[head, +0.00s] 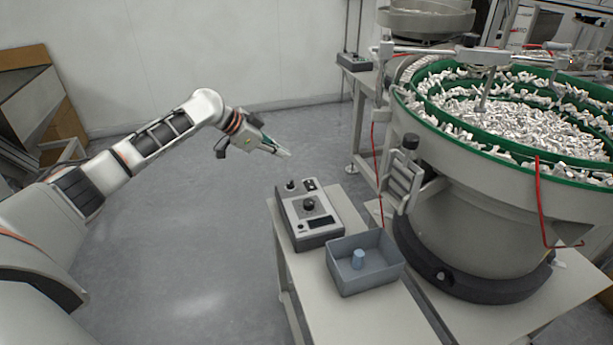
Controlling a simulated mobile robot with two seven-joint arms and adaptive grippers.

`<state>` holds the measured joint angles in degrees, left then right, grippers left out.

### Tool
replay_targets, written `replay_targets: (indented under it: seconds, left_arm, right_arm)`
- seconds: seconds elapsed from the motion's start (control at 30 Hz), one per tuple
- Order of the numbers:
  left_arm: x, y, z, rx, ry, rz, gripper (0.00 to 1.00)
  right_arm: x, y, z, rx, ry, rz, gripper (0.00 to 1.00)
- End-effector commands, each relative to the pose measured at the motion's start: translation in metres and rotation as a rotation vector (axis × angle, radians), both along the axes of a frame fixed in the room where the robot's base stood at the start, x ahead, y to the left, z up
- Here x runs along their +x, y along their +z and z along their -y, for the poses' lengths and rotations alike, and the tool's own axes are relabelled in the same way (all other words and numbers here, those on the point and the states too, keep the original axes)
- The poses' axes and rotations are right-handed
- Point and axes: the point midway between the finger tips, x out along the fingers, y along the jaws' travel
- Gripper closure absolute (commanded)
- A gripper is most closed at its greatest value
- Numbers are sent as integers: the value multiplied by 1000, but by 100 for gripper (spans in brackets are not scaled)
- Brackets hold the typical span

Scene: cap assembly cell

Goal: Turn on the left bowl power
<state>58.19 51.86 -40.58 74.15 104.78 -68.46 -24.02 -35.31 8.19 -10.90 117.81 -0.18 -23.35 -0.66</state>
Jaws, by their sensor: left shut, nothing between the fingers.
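A grey control box (309,215) with a large black knob (309,204), smaller controls at its far edge and a dark panel sits on a light table. My left gripper (287,155) is shut and empty. In the picture it shows up and left of the control box, apart from it, with its fingers pointing right and slightly down. A large vibratory bowl (470,190) with a green rim, full of small white parts, stands to the right of the box. Any marking on the controls is too small to read. My right gripper is not in view.
A blue-grey bin (366,279) holding a small blue cup-like piece (358,259) stands right beside the control box on the table (345,318). A second control box (354,62) and another bowl (425,22) are at the back. Open floor (200,240) lies left of the table.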

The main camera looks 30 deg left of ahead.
Motion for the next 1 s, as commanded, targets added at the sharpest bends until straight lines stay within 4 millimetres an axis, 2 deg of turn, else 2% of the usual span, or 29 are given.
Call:
replay_targets:
  seconds: [0.23,0.37,0.67,0.87,1.0]
  left_arm:
    - [1,-2,1,0,0,0,100]
    - [7,-11,6,-2,0,-2,100]
    - [37,-53,31,-4,0,-6,100]
    - [58,-79,47,-2,-1,-6,100]
    - [58,-99,42,1,1,-6,100]
  right_arm:
    - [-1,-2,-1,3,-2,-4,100]
    - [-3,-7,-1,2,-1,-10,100]
    - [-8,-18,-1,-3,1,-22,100]
    - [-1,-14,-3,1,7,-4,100]
    - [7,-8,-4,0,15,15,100]
